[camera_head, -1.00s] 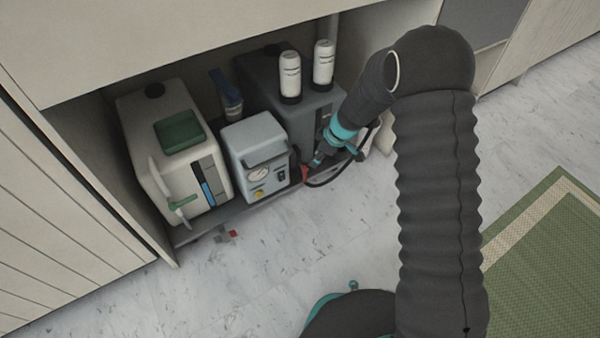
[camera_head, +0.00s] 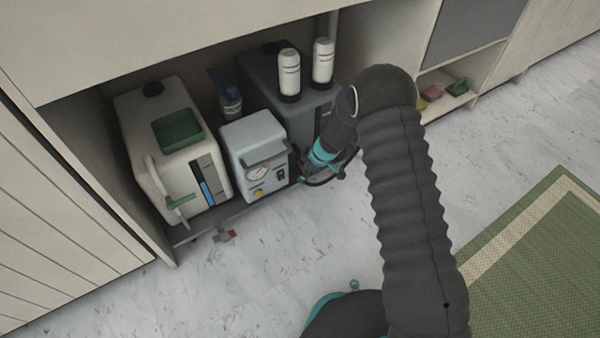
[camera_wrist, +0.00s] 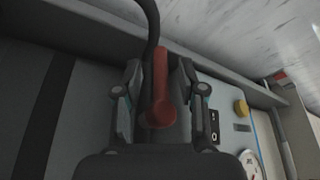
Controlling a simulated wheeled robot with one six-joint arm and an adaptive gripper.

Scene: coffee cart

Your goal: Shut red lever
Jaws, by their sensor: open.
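The red lever (camera_wrist: 160,95) shows in the wrist view between the two fingers of my gripper (camera_wrist: 159,85). The fingers are apart on either side of it; I cannot tell whether either touches it. The lever lies in line with the fingers, its round end nearest the palm. In the head view my gripper (camera_head: 308,174) is at the right side of the light blue-grey box (camera_head: 252,150), low down, and the lever there is mostly hidden.
A white tank (camera_head: 150,135) with a green lid stands at the left. A dark grey machine (camera_head: 280,90) carrying two white bottles stands behind my gripper. A dark hose (camera_wrist: 150,20) runs beyond the lever. A small red and grey fitting (camera_head: 226,236) sits at the shelf's front edge. Floor in front is clear.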

